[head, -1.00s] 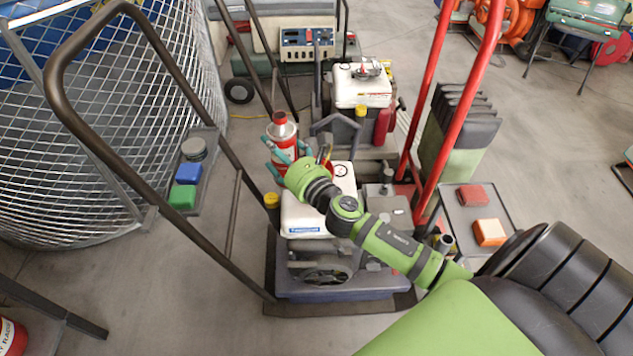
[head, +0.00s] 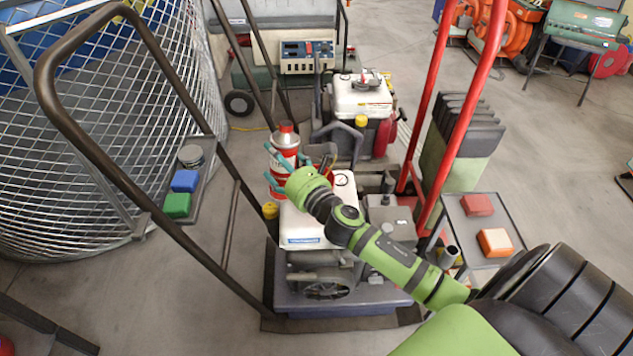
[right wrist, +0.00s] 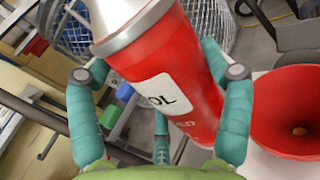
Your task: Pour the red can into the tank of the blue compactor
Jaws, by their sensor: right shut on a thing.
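The red can (head: 285,148) has a silvery cone top, a red cap end and a white label. My right gripper (head: 286,170) is shut around its body, with teal fingers on both sides, and holds it above the left part of the compactor's white tank (head: 302,228). The can is roughly upright in the head view. It fills the middle of the right wrist view (right wrist: 185,85). A red funnel (right wrist: 295,110) is beside it at the right of that view, apart from the can. The compactor has a blue base (head: 340,300). My left gripper is not in view.
The compactor's dark handle (head: 145,200) rises at the left. A red frame (head: 455,125) stands to the right. A grey tray (head: 460,222) with a red and an orange block is at the right. Another machine with a white tank (head: 362,98) stands behind. A wire mesh cage is at the left.

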